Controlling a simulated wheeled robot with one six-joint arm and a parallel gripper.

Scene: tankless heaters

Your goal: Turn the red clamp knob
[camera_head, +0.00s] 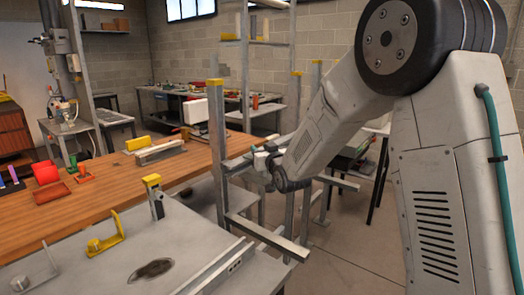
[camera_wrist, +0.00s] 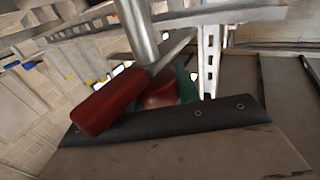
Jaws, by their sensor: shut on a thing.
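My gripper (camera_head: 264,162) is at the end of my arm, beside grey metal posts and rails at the right end of the wooden workbench. It looks small and dark there, and its fingers do not show clearly. In the wrist view, a red clamp knob (camera_wrist: 105,100) shows close up, tilted beside a grey metal bar. A second, rounder red part (camera_wrist: 160,92) is just right of it, partly hidden, with green behind. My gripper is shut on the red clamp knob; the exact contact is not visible. I cannot make out the knob in the head view.
The wooden workbench (camera_head: 110,188) holds a red bin (camera_head: 46,173) and small tools. A grey metal table (camera_head: 190,240) with yellow-topped fittings stands in front. Metal rails (camera_head: 265,238) jut out below my gripper. A dark bolted strip (camera_wrist: 165,122) crosses the wrist view. Open floor lies right of the rails.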

